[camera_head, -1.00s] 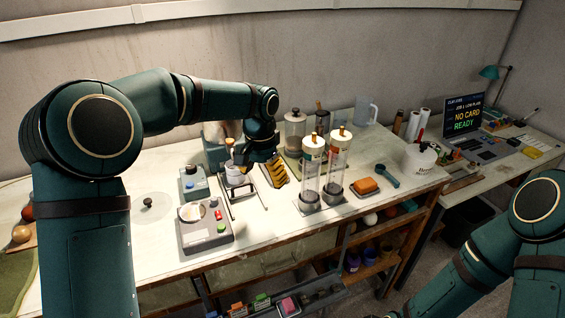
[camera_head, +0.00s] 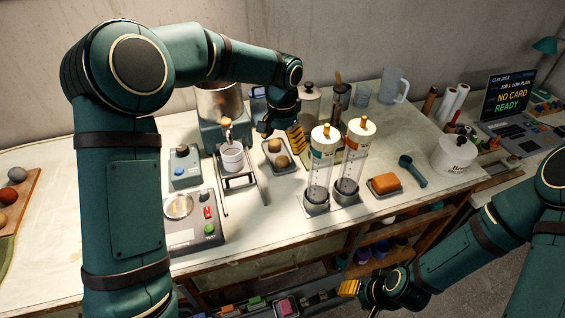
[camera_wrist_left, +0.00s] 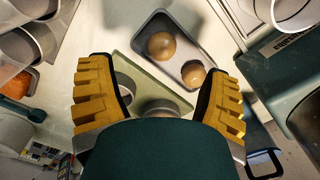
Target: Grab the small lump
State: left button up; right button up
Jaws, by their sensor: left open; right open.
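Two round brown lumps lie in a small grey tray (camera_wrist_left: 155,72). The smaller-looking lump (camera_wrist_left: 194,74) is beside the larger lump (camera_wrist_left: 161,45). In the head view the tray (camera_head: 291,170) stands right of the cup stand, holding one lump (camera_head: 274,145) at the back and another (camera_head: 282,161) in front. My left gripper (camera_head: 282,133) is open and empty above the tray's back end. In the left wrist view its yellow fingers (camera_wrist_left: 158,95) are spread, and both lumps lie ahead of them, untouched. My right gripper (camera_head: 352,289) is open, low in front of the bench.
Two clear cylinders (camera_head: 320,172) with white caps stand right of the tray. A white cup (camera_head: 231,158) on a stand is at its left. Behind are a machine (camera_head: 222,125) and a lidded jar (camera_head: 309,100). An orange block (camera_head: 386,183) lies right.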

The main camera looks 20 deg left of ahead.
aim_at(282, 165)
pick_arm(q)
jog(key=f, duration=0.2)
jog(key=f+b, duration=0.1)
jog(key=f, duration=0.4)
jog(key=shift+w+a+f+b, duration=0.1)
jog(key=shift+w+b, duration=0.2)
jog(key=shift+b, duration=0.05)
grip_shut()
